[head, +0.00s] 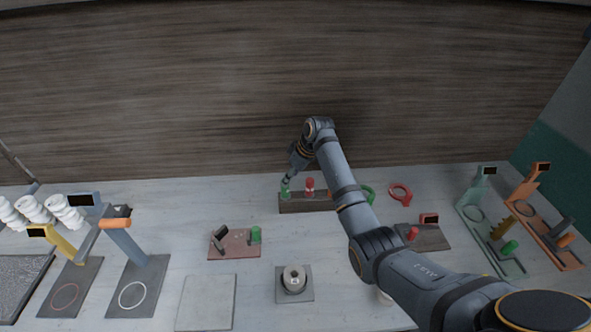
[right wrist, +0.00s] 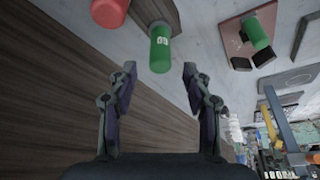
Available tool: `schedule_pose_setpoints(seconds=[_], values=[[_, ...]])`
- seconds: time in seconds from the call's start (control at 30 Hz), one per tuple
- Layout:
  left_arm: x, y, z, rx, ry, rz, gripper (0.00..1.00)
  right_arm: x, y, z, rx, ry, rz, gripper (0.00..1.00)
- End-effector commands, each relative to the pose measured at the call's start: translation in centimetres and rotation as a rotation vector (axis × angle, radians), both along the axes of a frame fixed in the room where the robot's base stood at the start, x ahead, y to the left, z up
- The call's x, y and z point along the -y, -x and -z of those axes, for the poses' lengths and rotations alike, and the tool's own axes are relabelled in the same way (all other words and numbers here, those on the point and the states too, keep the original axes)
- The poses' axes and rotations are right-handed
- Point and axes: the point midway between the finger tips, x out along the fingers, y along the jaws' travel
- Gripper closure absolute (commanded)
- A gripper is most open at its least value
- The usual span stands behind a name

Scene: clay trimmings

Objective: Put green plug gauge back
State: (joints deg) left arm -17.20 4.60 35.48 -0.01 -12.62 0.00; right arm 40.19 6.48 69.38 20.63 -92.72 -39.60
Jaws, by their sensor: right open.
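A green plug gauge (head: 285,193) stands at the left end of a dark wooden block (head: 300,207). In the right wrist view the green plug (right wrist: 160,48) has a white mark and its rounded end faces me. My right gripper (head: 288,181) is at this plug in the head view. In the right wrist view the gripper (right wrist: 159,76) is open, with the plug's end in line with the gap between its fingertips. There is a visible space on each side. I cannot tell whether the fingers reach around it. My left gripper is not in view.
A red plug (head: 309,185) stands beside the green one on the block. Another green cylinder (head: 255,235) is on a reddish board (head: 228,252). A red ring (head: 400,192) lies right of the block. My right arm hides part of the block. Stands fill both table sides.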

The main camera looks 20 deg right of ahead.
Motion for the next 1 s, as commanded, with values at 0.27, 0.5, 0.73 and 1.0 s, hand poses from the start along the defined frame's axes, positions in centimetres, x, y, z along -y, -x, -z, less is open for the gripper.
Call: schedule_pose_setpoints(seconds=[0.27, 0.5, 0.73, 1.0], values=[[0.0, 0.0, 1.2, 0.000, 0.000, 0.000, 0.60, 1.4, 1.5, -4.7, 0.001, 0.001, 0.002, 0.50], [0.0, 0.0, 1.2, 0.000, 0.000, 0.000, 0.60, 1.5, 1.8, -5.6, -0.002, 0.000, 0.001, 0.50], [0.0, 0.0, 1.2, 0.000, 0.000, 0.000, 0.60, 1.5, 1.8, -5.6, -0.002, 0.000, 0.001, 0.50], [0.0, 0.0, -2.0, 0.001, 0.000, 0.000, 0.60, 1.5, 1.7, -8.8, 0.000, 0.000, 0.001, 0.50]])
